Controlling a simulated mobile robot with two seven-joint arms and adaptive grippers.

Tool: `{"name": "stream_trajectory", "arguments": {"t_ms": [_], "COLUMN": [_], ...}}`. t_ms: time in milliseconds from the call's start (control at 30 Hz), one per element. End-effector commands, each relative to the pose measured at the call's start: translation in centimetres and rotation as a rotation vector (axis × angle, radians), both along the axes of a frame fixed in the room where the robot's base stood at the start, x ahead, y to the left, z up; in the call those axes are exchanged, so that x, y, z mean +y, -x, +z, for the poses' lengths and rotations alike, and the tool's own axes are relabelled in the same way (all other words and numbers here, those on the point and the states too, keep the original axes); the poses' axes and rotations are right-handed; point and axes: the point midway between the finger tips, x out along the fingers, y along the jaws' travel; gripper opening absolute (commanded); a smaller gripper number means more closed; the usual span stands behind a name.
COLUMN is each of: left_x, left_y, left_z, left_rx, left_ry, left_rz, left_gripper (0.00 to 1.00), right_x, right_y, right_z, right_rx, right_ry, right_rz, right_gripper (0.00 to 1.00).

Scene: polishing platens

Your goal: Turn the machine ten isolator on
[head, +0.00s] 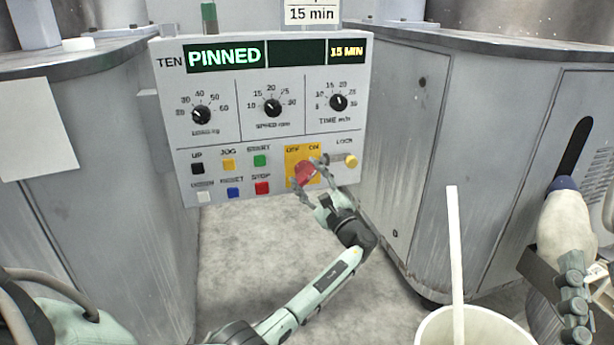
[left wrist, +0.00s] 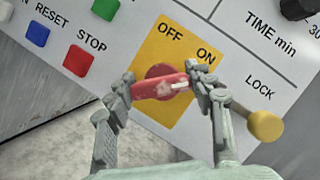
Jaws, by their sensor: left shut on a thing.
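The panel marked TEN (head: 275,125) stands between two machine bodies. Its isolator is a red handle (head: 303,174) on a yellow plate (left wrist: 153,50) marked OFF and ON. My left gripper (head: 312,180) is shut on the red handle, with one finger on each end in the left wrist view (left wrist: 160,88). The handle's white mark points up and right along the panel, toward the ON side. The fingers hide the handle's ends. My right gripper (head: 568,300) shows partly at the lower right edge, beside a pale rounded thing with a blue end (head: 563,220); its grip is unclear.
A yellow LOCK knob (left wrist: 266,126) is close right of the gripper. The red STOP button (left wrist: 79,60) is to its left, with more buttons beyond. Three black dials sit above. A white bucket (head: 430,330) with a white stick stands at the lower right.

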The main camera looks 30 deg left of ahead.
Motion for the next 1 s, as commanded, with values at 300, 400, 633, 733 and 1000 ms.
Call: {"name": "stream_trajectory", "arguments": {"t_ms": [300,400,633,733,1000], "left_x": [0.0,0.0,0.0,-0.2,-4.0], "left_y": [0.0,0.0,0.0,0.1,1.7], "left_z": [0.0,0.0,0.0,-0.1,-1.3], "left_rx": [0.003,0.003,0.001,0.001,0.003], "left_ry": [-0.002,-0.001,-0.001,-0.001,0.002], "left_rz": [-0.001,-0.001,0.000,-0.001,-0.003], "left_gripper": [0.63,0.74,0.74,0.74,0.74], "right_x": [0.0,0.0,0.0,-0.1,-0.1], "right_y": [-0.1,-0.2,-0.2,-0.1,-0.1], "right_z": [-0.2,-0.4,-0.5,-0.3,-0.3], "right_rx": [0.001,0.004,0.006,0.002,0.002], "right_ry": [0.002,0.003,0.004,0.003,0.001], "right_rz": [-0.002,-0.002,-0.003,-0.003,-0.003], "right_gripper": [0.33,0.33,0.33,0.33,0.33]}}
